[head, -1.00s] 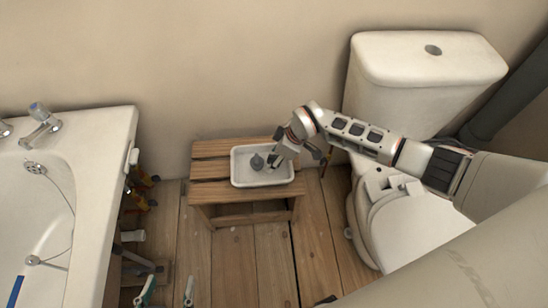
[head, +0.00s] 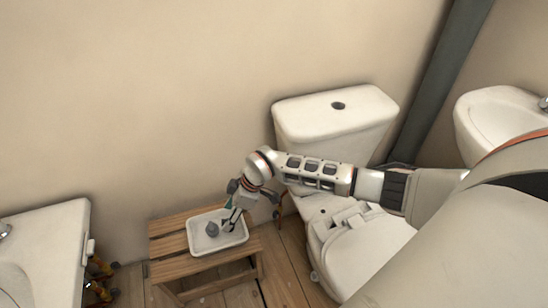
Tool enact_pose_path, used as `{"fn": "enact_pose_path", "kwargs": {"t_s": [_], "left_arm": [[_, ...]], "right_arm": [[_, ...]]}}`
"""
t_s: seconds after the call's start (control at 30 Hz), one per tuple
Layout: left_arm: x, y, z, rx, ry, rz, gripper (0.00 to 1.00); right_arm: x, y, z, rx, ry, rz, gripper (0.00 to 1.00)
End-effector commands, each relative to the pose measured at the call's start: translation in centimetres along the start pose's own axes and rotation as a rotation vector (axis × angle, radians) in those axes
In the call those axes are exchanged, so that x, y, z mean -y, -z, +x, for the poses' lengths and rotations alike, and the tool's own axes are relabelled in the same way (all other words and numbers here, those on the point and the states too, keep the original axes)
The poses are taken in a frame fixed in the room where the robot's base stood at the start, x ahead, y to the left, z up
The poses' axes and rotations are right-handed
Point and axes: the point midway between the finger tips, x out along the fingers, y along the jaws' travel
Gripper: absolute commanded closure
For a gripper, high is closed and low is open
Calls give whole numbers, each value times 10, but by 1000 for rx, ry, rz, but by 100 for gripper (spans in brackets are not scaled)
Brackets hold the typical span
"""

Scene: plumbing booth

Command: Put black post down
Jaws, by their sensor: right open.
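My right gripper (head: 233,218) reaches down from the right to the white tray (head: 205,249) on the wooden stool. Its jaws are open, with the fingertips at the tray's right part. A small dark piece (head: 228,227), which looks like the black post, shows in the tray right at the fingertips. The fingers partly hide it, and I cannot tell if they touch it. A grey fitting (head: 212,229) stands in the tray just left of it. My left gripper is not in view.
The slatted wooden stool (head: 170,245) stands against the wall. The toilet (head: 335,120) is close on its right, under my right arm. Colored tools (head: 98,268) stand beside the tub.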

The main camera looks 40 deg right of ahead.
Motion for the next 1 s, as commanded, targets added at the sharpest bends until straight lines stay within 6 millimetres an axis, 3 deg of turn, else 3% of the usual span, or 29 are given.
{"fn": "enact_pose_path", "kwargs": {"t_s": [0.03,0.13,0.2,0.3,0.4,0.53,0.63,0.73,0.87,1.0], "left_arm": [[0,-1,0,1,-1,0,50],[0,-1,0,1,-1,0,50],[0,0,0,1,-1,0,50],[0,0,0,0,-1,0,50],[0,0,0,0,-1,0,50],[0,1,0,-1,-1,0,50],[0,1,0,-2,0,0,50],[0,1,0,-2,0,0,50],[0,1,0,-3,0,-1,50],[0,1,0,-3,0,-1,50]], "right_arm": [[34,11,10,-67,60,-42,50],[107,50,12,-286,172,-149,50],[155,82,0,-478,216,-209,50],[202,121,-33,-742,206,-243,50],[224,146,-74,-965,121,-221,50],[220,151,-121,-1144,-72,-121,50],[202,131,-140,-1170,-247,-8,50],[184,90,-143,-1101,-408,112,50],[174,18,-132,-904,-555,242,50],[189,-59,-117,-663,-600,321,50]]}}
